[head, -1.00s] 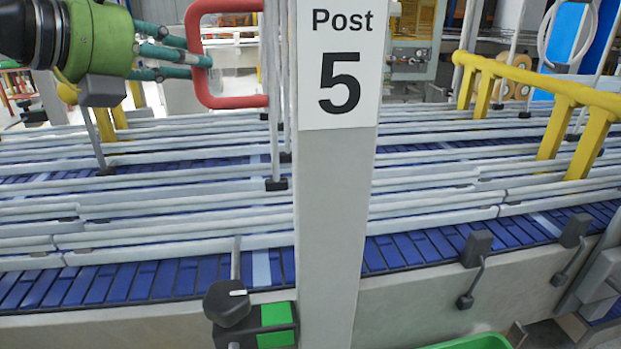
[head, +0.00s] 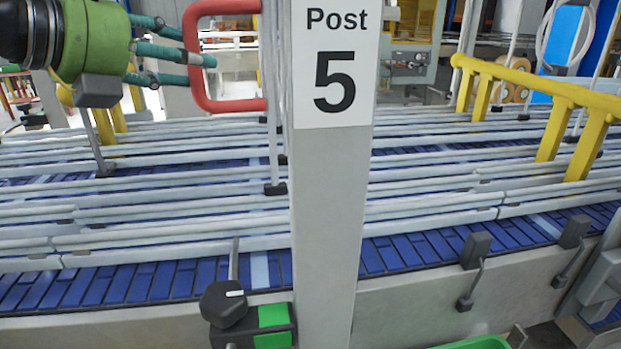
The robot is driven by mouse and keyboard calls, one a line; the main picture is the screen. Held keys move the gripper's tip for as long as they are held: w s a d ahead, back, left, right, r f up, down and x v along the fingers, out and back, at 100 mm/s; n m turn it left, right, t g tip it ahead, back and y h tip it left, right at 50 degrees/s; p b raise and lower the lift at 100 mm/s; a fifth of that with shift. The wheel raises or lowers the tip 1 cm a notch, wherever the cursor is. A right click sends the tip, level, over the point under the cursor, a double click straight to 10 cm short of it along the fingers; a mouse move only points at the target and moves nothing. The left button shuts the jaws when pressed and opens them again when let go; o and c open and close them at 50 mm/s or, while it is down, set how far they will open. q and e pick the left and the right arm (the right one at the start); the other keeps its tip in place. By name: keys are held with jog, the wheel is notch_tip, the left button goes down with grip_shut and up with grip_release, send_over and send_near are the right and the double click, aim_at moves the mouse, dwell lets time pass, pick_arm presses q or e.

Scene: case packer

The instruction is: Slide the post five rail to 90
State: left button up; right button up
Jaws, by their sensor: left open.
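The post five (head: 330,190) is a grey upright with a white "Post 5" sign, standing in front of the conveyor. A red handle (head: 190,62), a rounded loop, sticks out to the left behind the sign. Pale guide rails (head: 180,215) run across the blue conveyor. At the post's foot are a black knob (head: 223,303) and a black block with a green face (head: 272,326). My left gripper (head: 205,52) is at the upper left, green with teal fingers. Its fingers are spread and point right at the handle's left bar; I cannot tell whether they touch it. My right gripper is not in view.
The blue conveyor belt (head: 150,280) runs across behind the post. A yellow guard rail (head: 540,85) stands at the right. Black clamps (head: 476,250) sit on the conveyor's front edge, and a green bin (head: 480,343) shows at the bottom.

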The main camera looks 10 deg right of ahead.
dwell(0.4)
pick_arm(q)
jog(key=v, duration=0.7)
jog(key=shift+b, duration=0.45)
jog(key=shift+f, duration=0.1)
